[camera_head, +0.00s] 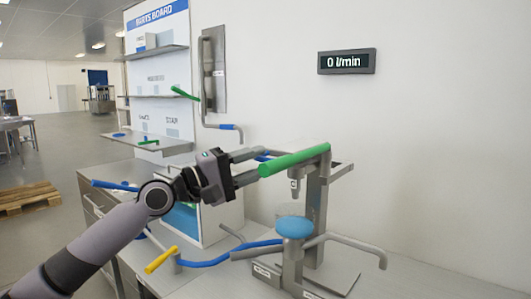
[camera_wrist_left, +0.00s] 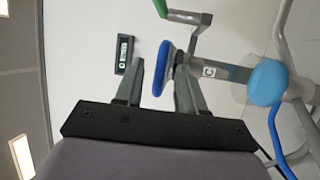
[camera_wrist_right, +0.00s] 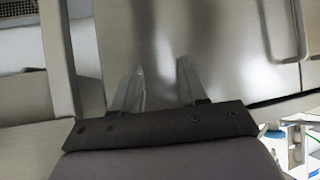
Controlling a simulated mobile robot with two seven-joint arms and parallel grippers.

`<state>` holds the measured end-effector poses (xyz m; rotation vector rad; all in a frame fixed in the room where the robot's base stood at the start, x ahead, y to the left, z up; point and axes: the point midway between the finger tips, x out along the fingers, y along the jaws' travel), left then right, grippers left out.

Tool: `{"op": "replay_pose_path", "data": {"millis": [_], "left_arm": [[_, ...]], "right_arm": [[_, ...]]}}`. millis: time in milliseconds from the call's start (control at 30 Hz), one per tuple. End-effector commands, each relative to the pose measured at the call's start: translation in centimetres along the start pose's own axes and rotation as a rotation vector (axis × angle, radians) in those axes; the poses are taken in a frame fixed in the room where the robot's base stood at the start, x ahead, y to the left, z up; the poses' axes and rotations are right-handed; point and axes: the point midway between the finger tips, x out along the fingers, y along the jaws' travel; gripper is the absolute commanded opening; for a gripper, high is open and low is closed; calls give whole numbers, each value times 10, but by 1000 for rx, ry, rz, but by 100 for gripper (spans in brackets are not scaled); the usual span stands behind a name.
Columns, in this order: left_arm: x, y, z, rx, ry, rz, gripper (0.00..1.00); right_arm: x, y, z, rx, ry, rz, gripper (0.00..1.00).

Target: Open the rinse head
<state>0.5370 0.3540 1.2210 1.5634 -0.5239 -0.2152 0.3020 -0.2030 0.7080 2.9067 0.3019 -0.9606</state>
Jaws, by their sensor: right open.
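A metal stand (camera_head: 314,205) on the bench carries a green bar handle (camera_head: 295,160) and a labelled nozzle (camera_head: 295,186) pointing down above a light-blue rounded top (camera_head: 294,227). I cannot tell which part is named the rinse head. My left gripper (camera_head: 258,164) is open just left of the green handle. In the left wrist view, a blue handle (camera_wrist_left: 163,68) shows between the left fingertips (camera_wrist_left: 160,75), nearer the right-hand finger; contact is unclear. The green handle (camera_wrist_left: 185,15) lies beyond them. My right gripper (camera_wrist_right: 160,75) is open and empty before grey metal panels.
A wall display (camera_head: 346,61) reads 0 l/min. Blue (camera_head: 235,252) and yellow (camera_head: 161,260) handles stick out low at the front. A grey bent lever (camera_head: 350,240) extends right. A parts board (camera_head: 158,80) stands behind left.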

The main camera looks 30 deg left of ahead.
Motion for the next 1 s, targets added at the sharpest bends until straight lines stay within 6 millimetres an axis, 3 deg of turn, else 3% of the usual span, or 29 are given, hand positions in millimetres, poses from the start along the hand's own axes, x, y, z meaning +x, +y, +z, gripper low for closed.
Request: {"op": "replay_pose_path", "data": {"millis": [300, 633, 667, 767, 1000], "left_arm": [[25, 1, 0, -1, 0, 1, 39], [27, -1, 0, 1, 0, 0, 39], [27, -1, 0, 1, 0, -1, 36], [27, -1, 0, 1, 0, 0, 3], [27, 0, 0, -2, 0, 1, 0]], "right_arm": [[-8, -1, -11, 3, 1, 0, 43], [-8, -1, -12, 3, 1, 0, 43], [-8, -1, -12, 3, 2, 0, 43], [-8, -1, -12, 3, 1, 0, 43], [-8, -1, -12, 3, 2, 0, 43]]}}
